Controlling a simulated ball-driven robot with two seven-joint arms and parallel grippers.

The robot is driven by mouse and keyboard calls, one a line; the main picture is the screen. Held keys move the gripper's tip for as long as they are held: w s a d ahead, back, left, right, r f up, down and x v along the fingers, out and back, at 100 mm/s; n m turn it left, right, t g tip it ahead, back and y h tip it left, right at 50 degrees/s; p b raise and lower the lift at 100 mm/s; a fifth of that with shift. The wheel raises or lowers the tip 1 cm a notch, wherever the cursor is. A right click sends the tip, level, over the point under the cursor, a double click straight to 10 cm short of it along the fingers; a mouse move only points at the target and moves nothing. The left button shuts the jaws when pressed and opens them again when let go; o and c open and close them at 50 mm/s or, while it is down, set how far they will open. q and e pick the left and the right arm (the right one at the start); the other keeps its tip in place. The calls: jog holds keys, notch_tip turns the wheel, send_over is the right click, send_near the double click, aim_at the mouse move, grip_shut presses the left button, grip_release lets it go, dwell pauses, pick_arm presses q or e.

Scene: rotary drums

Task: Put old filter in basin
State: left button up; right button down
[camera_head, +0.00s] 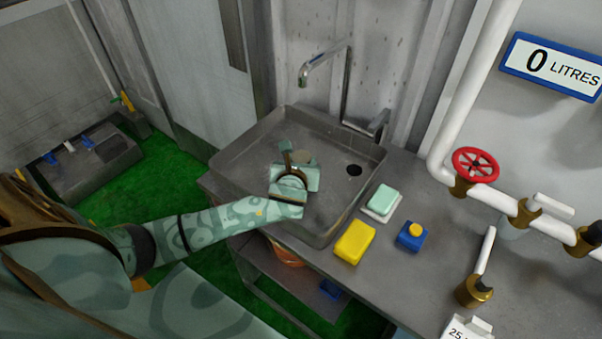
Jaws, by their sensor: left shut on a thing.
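The grey metal basin (232,158) is set into the counter. My left arm reaches over its near wall, and my left gripper (297,159) is over the inside of the basin. It is shut on a small round grey-beige thing (306,157), which looks like the old filter. The gripper hides much of it. I cannot tell whether it touches the basin floor. My right gripper is not in view.
A tap (346,90) rises behind the basin. White pipes with a red valve wheel (475,166) stand further right.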

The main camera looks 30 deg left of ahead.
pick_arm(q)
jog(key=shift+w+a+f, duration=0.15)
jog(key=shift+w+f, duration=0.05)
jog(key=shift+f, duration=0.05)
jog(key=shift+w+f+b, duration=0.15)
jog(key=shift+f+b, duration=0.5)
jog(key=shift+f, duration=1)
jog(key=shift+f, duration=0.1)
jog(key=o, duration=1)
jog(key=shift+s+r, duration=0.3)
jog(key=shift+s, duration=0.05)
jog(key=p+v, duration=0.2)
jog(key=v, duration=0.9)
jog(key=shift+s+p, duration=0.1)
jog(key=shift+p, duration=0.25)
